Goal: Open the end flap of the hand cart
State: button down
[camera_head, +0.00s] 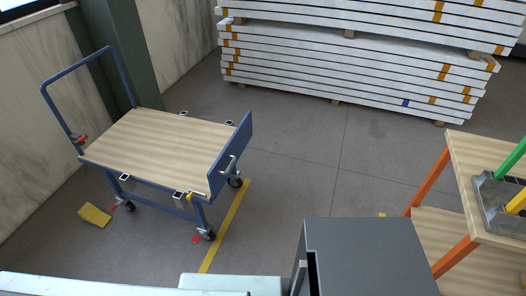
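The hand cart (150,145) stands at the left, with a wooden deck and a blue frame on small wheels. Its blue end flap (241,140) stands upright at the right end of the deck. A light metal handle (228,164) is on the flap's outer face. A small yellow part (196,196) sits at the near corner beside the flap's lower edge; I cannot tell its exact form. A blue push bar (76,68) rises at the cart's left end. My gripper is not in view.
A dark grey box-like unit (368,250) stands at the bottom centre. A wooden table (464,160) with orange legs is at the right. White stacked boards (345,68) lie at the back. A yellow wedge (94,214) lies left of the cart. Floor between cart and table is mostly clear.

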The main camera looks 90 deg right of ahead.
aim_at(218, 174)
jog(key=k, duration=0.25)
jog(key=z, duration=2.6)
jog(key=i, duration=1)
jog(key=u, duration=0.35)
jog(key=k, duration=0.8)
jog(key=z, duration=0.15)
